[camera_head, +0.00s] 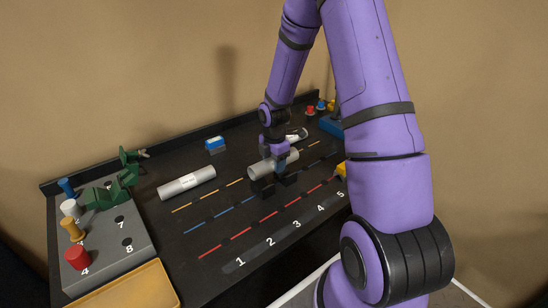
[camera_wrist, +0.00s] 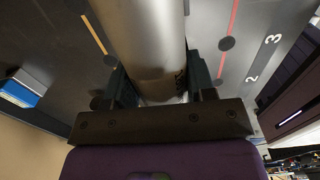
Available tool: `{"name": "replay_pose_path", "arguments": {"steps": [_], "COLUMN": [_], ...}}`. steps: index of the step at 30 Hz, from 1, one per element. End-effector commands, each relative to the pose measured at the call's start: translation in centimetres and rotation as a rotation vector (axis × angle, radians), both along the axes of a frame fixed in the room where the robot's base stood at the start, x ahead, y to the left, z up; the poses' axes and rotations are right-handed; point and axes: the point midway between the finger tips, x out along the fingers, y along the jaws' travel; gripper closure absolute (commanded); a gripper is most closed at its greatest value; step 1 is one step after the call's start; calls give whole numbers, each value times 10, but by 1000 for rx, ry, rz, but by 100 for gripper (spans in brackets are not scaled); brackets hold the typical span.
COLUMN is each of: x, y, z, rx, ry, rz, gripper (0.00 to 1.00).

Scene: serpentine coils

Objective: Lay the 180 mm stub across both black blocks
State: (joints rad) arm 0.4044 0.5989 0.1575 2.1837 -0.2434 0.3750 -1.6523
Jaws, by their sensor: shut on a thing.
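My gripper (camera_head: 274,166) is shut on a grey metal tube (camera_head: 262,170) over the middle of the black table. In the wrist view the tube (camera_wrist: 145,40) runs away from between the jaws, with dark print on its side that I cannot read. I cannot tell its length from these frames. Dark shapes (camera_head: 266,189) show just below the tube. They may be the black blocks or part of my gripper, and I cannot tell if the tube touches them. A second grey tube (camera_head: 180,187) with a white label lies on the table to the left.
Another tube (camera_head: 298,135) lies behind my gripper. A blue block (camera_head: 215,144) stands near the back edge. Green clamps (camera_head: 105,194) and a grey peg board (camera_head: 105,250) with coloured pegs are at left. A yellow tray (camera_head: 125,288) is in front. Coloured dashed lines cross the table.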

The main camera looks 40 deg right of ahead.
Motion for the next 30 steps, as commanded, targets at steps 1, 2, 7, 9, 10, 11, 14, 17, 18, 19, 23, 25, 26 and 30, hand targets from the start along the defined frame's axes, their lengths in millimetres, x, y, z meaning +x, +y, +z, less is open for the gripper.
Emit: {"name": "replay_pose_path", "arguments": {"steps": [1,2,7,9,10,11,14,17,18,19,23,25,26,30], "x": [0,0,0,0,0,0,0,0,0,0,0,0,0,0], "y": [0,0,0,0,0,0,0,0,0,0,0,0,0,0], "z": [-2,-3,-6,-6,-6,-6,-6,-7,-7,-8,-8,-8,-8,-9], "rx": [0,0,-1,-1,-1,-1,-1,-1,0,0,-1,-1,-1,0], "ry": [0,-1,-1,-1,-1,-1,-1,-1,-1,-1,-1,-1,-1,0], "rz": [1,1,0,0,0,0,0,0,0,0,-1,-1,-1,-1], "gripper": [87,87,87,87,87,87,87,87,87,87,87,87,87,87]}}
